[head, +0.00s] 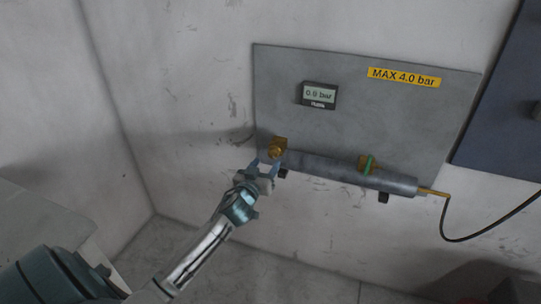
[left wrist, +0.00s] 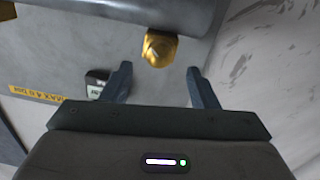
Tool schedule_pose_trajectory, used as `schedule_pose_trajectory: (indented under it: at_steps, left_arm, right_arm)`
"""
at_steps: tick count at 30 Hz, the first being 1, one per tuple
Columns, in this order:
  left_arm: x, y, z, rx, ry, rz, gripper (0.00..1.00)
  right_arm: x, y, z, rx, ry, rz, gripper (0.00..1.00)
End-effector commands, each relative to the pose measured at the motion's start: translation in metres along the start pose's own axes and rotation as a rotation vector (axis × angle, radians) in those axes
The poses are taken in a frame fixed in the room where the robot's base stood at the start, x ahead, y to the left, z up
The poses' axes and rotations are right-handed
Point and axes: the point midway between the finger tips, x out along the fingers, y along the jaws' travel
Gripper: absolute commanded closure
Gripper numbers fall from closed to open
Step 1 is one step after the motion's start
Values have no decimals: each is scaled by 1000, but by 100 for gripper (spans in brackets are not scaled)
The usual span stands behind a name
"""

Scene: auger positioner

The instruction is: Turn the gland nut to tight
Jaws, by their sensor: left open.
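A brass fitting (head: 278,148), which looks like the gland nut, sits at the left end of a grey cylinder (head: 340,171) on a wall panel. It also shows in the left wrist view (left wrist: 160,48), above the gap between my fingers. My left gripper (head: 265,165) is open and empty, just below and left of the brass fitting in the head view. In the left wrist view its two fingers (left wrist: 160,84) stand wide apart, one to each side of the fitting, and appear short of it. I cannot tell how tight the nut is. My right gripper is not in view.
The grey panel (head: 350,120) carries a gauge (head: 319,95) reading 0.0 bar and a yellow MAX 4.0 bar label (head: 404,78). A black cable (head: 470,238) hangs at right. Space left of the panel is clear.

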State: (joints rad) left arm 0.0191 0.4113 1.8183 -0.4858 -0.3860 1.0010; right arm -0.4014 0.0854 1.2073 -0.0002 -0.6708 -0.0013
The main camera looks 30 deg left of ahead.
Motion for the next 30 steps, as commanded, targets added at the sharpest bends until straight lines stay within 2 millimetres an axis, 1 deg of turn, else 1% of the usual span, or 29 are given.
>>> schedule_pose_trajectory:
  at_steps: [1,3,6,9,13,21,23,27,28,30]
  left_arm:
    - [10,0,-3,-2,0,-2,46]
    - [21,0,-2,-3,0,-1,46]
    - [34,0,-2,0,-1,-1,46]
    - [43,0,0,0,-1,-1,46]
    - [48,0,0,0,-1,-1,46]
    - [49,0,1,0,-1,0,46]
    - [49,0,1,1,-1,0,58]
    - [49,0,1,0,-1,0,85]
    - [49,0,1,0,-1,0,90]
    - [49,0,1,0,-1,0,90]
  right_arm:
    - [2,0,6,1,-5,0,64]
    - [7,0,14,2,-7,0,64]
    - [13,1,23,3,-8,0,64]
    - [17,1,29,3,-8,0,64]
    - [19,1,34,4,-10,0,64]
    - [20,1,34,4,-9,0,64]
    - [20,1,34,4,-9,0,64]
    - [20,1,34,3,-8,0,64]
    - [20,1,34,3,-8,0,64]
    - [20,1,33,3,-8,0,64]
